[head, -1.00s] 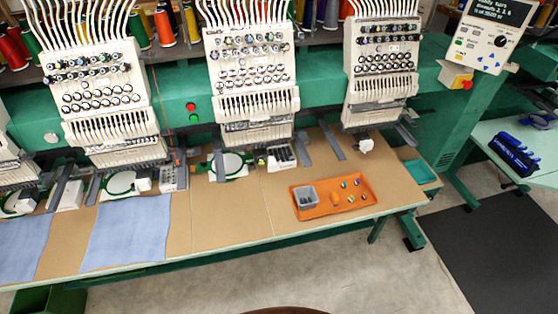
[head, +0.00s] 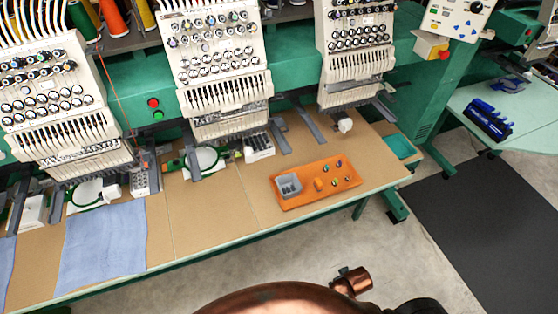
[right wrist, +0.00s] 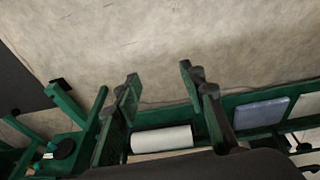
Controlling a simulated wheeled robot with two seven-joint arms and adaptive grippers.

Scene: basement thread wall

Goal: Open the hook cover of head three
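Three white multi-needle embroidery heads show in the head view: a left one (head: 55,100), a middle one (head: 217,75) and a right one (head: 352,50). I cannot read which is head three. Under the middle head is a round green-rimmed hoop (head: 206,159) with a white block (head: 259,147) to its right. A small white part (head: 345,125) sits below the right head. The hook covers are too small to make out. In the right wrist view my right gripper (right wrist: 158,82) appears open and empty, its fingers apart, well away from the heads. My left gripper is not in view.
An orange tray (head: 340,187) holding a grey box and small parts lies on the brown tabletop (head: 220,220). A control panel (head: 460,18) stands at upper right. Open floor (head: 245,268) and a dark mat (head: 480,225) lie in front.

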